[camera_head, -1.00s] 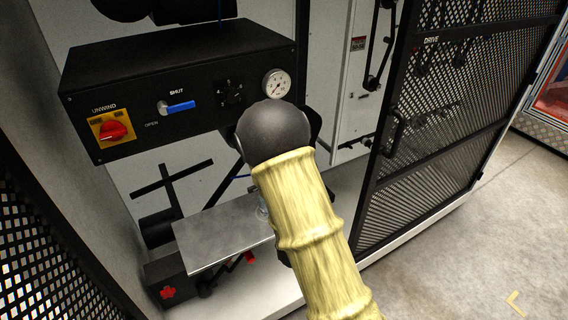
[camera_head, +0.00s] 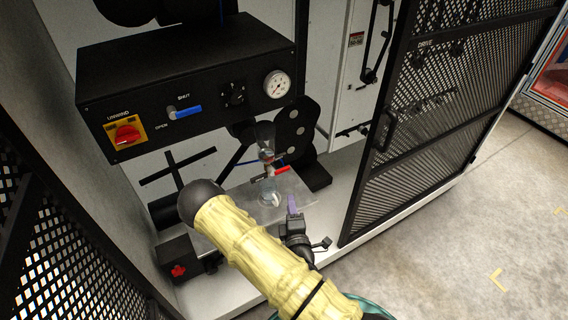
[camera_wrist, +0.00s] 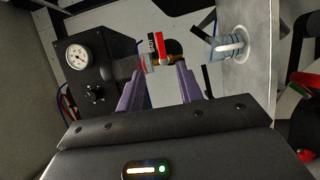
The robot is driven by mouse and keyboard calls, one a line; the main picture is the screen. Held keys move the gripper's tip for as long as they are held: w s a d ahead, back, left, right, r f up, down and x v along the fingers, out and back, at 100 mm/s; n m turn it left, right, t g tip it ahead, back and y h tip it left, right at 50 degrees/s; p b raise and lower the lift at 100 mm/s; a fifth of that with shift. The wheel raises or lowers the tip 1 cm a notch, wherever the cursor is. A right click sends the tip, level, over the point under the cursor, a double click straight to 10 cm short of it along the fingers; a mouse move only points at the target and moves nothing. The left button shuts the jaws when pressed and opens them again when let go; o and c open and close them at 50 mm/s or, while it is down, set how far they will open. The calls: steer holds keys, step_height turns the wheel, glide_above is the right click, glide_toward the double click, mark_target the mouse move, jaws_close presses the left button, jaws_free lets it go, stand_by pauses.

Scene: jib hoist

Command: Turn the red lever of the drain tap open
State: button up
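The drain tap (camera_head: 266,157) hangs below the black control box, with its red lever (camera_head: 276,172) pointing to the right in the head view. In the wrist view the red lever (camera_wrist: 156,42) carries a small label and lies just beyond my fingertips, near the brass tap body (camera_wrist: 178,60). My gripper (camera_wrist: 160,72) is open, its two purple fingers apart with nothing held between them. In the head view my gripper (camera_head: 292,205) is in front of the tap, a little below and right of the lever. Contact with the lever cannot be made out.
The control box (camera_head: 190,90) has a blue lever (camera_head: 187,112), a red knob (camera_head: 126,134) and a gauge (camera_head: 277,84). A mesh door (camera_head: 430,120) stands to the right.

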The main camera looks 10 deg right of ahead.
mark_target(285, 170)
steer(key=w+p, duration=0.1)
steer(key=w, duration=0.4)
steer(key=w+d+p, duration=0.1)
steer(key=w, duration=0.5)
steer(key=w+p, duration=0.1)
steer(key=w, duration=0.5)
steer(key=shift+w+d, duration=0.2)
jaws_close()
